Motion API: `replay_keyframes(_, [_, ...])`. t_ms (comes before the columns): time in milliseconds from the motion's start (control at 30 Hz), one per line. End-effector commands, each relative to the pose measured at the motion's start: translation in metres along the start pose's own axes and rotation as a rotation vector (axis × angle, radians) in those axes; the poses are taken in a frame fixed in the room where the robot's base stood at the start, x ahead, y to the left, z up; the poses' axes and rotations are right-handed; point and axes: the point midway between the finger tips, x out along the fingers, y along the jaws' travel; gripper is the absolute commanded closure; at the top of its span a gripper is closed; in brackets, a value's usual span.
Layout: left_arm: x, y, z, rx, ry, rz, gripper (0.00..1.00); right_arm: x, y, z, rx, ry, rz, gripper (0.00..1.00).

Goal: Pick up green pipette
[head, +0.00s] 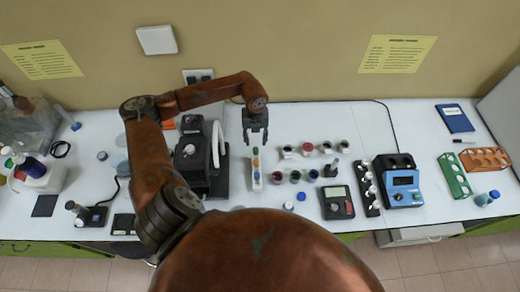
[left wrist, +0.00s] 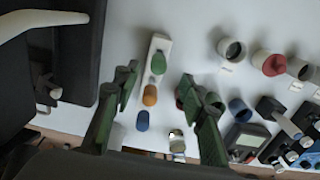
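A narrow white rack (head: 257,186) stands on the bench and holds a row of small coloured pipette tops. In the left wrist view, the rack (left wrist: 159,42) shows a green pipette (left wrist: 158,63) at the far end, an orange pipette (left wrist: 150,95) behind it and a blue one (left wrist: 142,121) nearest. My left gripper (head: 256,136) is above the far end of the rack, pointing down, with its fingers apart. In the left wrist view the open fingers (left wrist: 157,84) stand on both sides of the row, with nothing held. My right gripper is not in view.
A black instrument (head: 203,165) with a curved white handle stands close left of the rack. Several small jars (head: 308,147) stand to its right, with a dark meter (head: 338,203) nearer me. A blue device (head: 402,183) is farther right.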

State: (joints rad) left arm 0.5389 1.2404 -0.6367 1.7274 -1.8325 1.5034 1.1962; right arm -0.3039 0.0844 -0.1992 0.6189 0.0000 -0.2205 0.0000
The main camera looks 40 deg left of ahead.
Motion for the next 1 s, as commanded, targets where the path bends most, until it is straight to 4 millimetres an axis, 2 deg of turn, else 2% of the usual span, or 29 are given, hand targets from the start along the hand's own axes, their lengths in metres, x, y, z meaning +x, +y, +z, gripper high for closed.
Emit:
replay_keyframes(300, [0.033,0.001,-0.002,-0.001,0.003,0.003,0.61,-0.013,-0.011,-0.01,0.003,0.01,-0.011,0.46])
replay_keyframes(433, [0.052,0.0,-0.003,-0.001,0.004,0.002,0.61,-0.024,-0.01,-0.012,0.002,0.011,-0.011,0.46])
replay_keyframes(600, [0.072,0.0,-0.002,0.0,0.001,0.001,0.61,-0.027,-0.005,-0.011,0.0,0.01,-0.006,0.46])
replay_keyframes(867, [0.075,0.0,-0.001,0.001,-0.001,0.002,0.61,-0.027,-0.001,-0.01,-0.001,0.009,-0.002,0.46])
replay_keyframes(1000, [0.075,0.0,-0.001,0.001,-0.001,0.001,0.71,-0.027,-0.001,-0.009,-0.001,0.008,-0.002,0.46])
